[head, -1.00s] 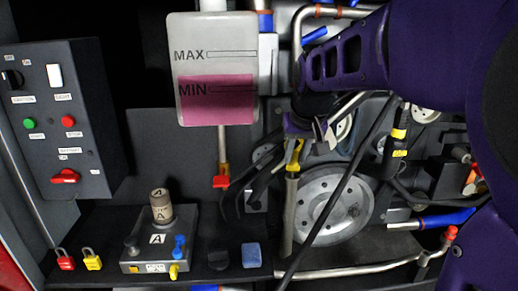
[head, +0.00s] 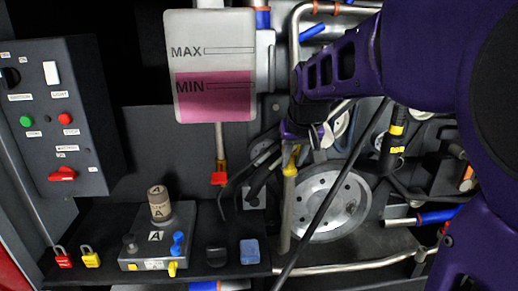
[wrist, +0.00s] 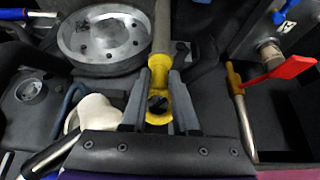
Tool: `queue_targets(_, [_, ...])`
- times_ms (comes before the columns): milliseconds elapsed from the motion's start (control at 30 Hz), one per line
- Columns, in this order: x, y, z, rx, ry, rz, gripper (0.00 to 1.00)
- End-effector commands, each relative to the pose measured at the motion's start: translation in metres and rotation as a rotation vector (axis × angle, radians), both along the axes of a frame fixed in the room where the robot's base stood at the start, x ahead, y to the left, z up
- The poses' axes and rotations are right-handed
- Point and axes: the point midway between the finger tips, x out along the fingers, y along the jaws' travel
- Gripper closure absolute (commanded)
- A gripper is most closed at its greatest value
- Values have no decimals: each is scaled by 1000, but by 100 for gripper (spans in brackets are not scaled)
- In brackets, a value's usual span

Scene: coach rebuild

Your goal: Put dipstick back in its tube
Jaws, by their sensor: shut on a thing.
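The dipstick's yellow ring handle (head: 291,158) is in the middle of the head view, and in the wrist view (wrist: 158,108) it sits between my fingers. My gripper (wrist: 159,92) is shut on it; it also shows in the head view (head: 303,140). A tan upright tube (head: 287,215) runs straight down below the handle, in front of the large grey pulley. In the wrist view the tube (wrist: 163,30) lines up with the yellow handle. The handle's lower end meets the tube's top or hides it; I cannot tell how fully it is seated.
A reservoir (head: 213,65) marked MAX and MIN hangs left, above a red-levered tap (head: 219,178). A black hose (head: 335,190) crosses the grey pulley (head: 325,205) just right of the tube. A switch panel (head: 62,115) stands far left. A blue block (head: 250,251) lies on the ledge.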

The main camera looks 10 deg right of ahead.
Motion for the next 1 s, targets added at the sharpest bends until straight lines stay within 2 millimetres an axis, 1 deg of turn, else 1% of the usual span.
queue_targets(33, [-1,0,-4,0,8,0,100])
queue_targets(100, [-1,0,-4,0,9,0,100])
queue_targets(133, [-1,0,-4,0,9,0,66])
queue_targets(300, [-1,0,-4,0,8,0,37])
queue_targets(500, [-1,0,-3,0,7,0,37])
queue_targets(567, [-1,0,-3,0,7,0,28])
queue_targets(633, [-1,0,-3,0,7,0,15])
queue_targets(667, [-1,0,-3,0,7,0,12])
queue_targets(900, [-1,0,-3,0,6,0,12])
queue_targets(1000, [-2,0,1,0,5,0,12])
